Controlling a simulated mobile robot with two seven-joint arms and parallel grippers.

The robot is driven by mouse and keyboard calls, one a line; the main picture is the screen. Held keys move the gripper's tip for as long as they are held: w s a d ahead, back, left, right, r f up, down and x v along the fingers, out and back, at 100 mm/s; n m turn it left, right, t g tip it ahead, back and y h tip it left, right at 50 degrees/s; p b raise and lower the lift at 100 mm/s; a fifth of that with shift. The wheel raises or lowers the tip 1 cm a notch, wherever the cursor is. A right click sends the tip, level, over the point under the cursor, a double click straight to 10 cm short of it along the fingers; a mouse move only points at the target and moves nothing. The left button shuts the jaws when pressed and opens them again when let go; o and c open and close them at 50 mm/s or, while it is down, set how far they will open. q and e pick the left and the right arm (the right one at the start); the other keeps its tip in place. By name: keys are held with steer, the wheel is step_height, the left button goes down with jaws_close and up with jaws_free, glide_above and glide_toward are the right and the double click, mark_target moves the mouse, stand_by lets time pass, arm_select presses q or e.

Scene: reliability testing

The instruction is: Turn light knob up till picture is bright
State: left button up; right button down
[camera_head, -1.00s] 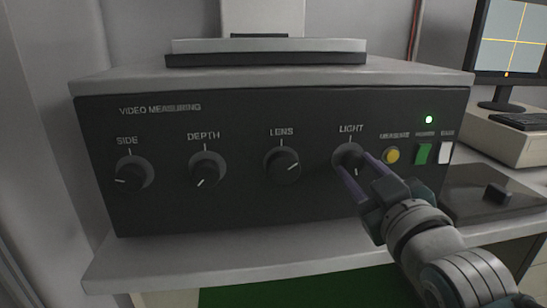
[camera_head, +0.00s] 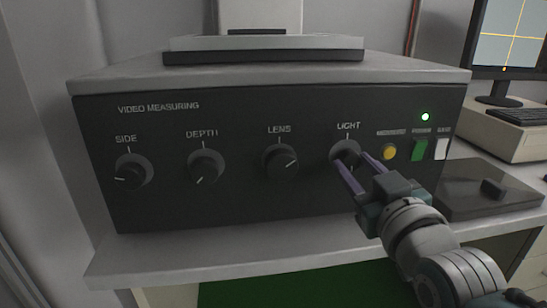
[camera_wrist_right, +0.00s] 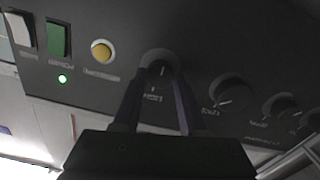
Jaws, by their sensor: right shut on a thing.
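The light knob (camera_head: 346,153) is a round black knob under the word LIGHT on the dark front of the video measuring box (camera_head: 240,200). It also shows in the right wrist view (camera_wrist_right: 159,67), upside down. My right gripper (camera_head: 356,166) is shut on the light knob, one finger on each side of it; it also shows in the right wrist view (camera_wrist_right: 155,90). Part of the knob is hidden by the fingers in the head view. The monitor (camera_head: 512,35) at the upper right shows a grey-blue picture with yellow crosslines. My left gripper is not in view.
The side knob (camera_head: 133,172), depth knob (camera_head: 206,166) and lens knob (camera_head: 280,162) are to the left. A yellow button (camera_head: 389,152), green switch (camera_head: 420,149) and white switch (camera_head: 442,149) sit close to the right. A keyboard (camera_head: 520,116) lies below the monitor.

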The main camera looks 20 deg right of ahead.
steer(key=shift+c, duration=2.2)
jaws_free()
steer(key=shift+s+a, duration=0.1)
steer(key=shift+s, duration=0.45)
steer(key=p+v, duration=0.1)
steer(key=v, duration=0.8)
steer(key=shift+p, duration=0.35)
